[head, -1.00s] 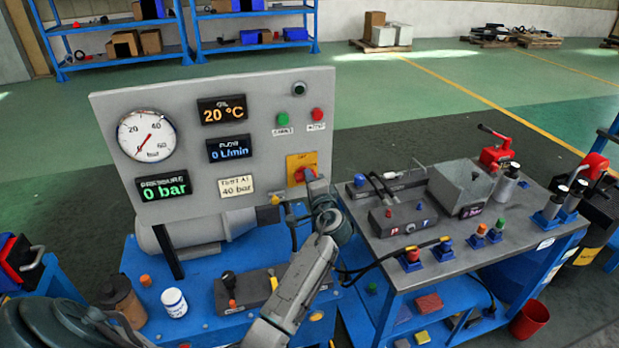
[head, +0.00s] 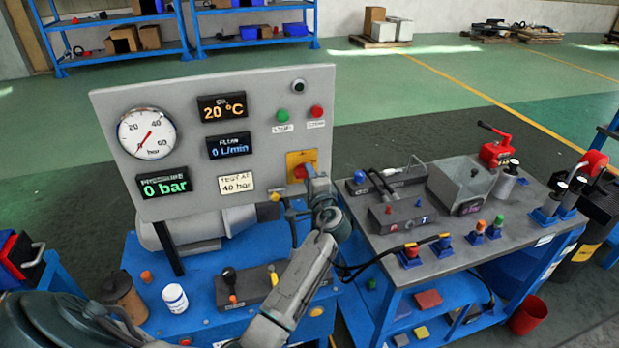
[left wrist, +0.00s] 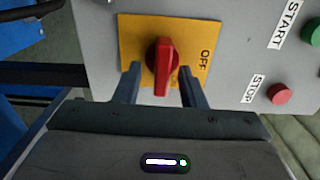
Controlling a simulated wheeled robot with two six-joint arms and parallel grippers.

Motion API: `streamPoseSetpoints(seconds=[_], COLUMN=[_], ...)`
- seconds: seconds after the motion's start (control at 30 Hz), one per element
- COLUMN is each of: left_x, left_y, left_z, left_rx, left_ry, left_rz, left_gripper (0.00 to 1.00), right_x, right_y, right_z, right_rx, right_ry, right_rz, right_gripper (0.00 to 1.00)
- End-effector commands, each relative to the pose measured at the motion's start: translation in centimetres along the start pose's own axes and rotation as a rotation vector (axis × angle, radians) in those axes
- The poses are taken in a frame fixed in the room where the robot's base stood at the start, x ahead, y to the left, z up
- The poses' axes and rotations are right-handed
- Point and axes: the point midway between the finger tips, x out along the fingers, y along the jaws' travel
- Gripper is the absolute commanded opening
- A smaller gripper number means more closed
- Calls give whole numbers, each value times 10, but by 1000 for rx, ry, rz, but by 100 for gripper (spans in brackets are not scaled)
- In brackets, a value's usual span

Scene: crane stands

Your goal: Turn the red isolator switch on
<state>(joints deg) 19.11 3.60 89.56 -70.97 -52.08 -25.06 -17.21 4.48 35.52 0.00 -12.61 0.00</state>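The red isolator switch (head: 299,172) sits on a yellow plate at the lower right of the grey panel. In the left wrist view its red handle (left wrist: 163,67) lies upright in the picture, with the OFF label to its right. My left gripper (head: 311,176) is at the switch. In the left wrist view the left gripper (left wrist: 160,75) is open, one finger on each side of the handle, with a gap showing at both sides. The right finger hides part of the plate's lower edge. My right gripper does not show in the frames.
A green START button (head: 282,115) and a red STOP button (head: 316,111) are above the switch. Digital displays read 20 °C, 0 L/min and 0 bar (head: 163,186). A workbench (head: 352,215) with valves and hoses stands to the right.

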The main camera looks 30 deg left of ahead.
Motion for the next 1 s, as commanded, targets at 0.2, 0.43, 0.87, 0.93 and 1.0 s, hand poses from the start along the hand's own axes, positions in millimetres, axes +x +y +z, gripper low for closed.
streamPoseSetpoints(seconds=[0.2,0.43,0.87,0.93,1.0], left_x=[0,-22,-99,-104,-107], left_y=[-1,3,2,2,0], left_z=[0,-1,-1,0,0], left_rx=[-2,-5,-5,-2,-1], left_ry=[0,2,1,1,0], left_rz=[-1,0,1,1,0], left_gripper=[36,36,36,36,36], right_x=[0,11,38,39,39], right_y=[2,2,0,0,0], right_z=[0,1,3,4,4], right_rx=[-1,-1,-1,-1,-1], right_ry=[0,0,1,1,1], right_rz=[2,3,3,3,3], right_gripper=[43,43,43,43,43])
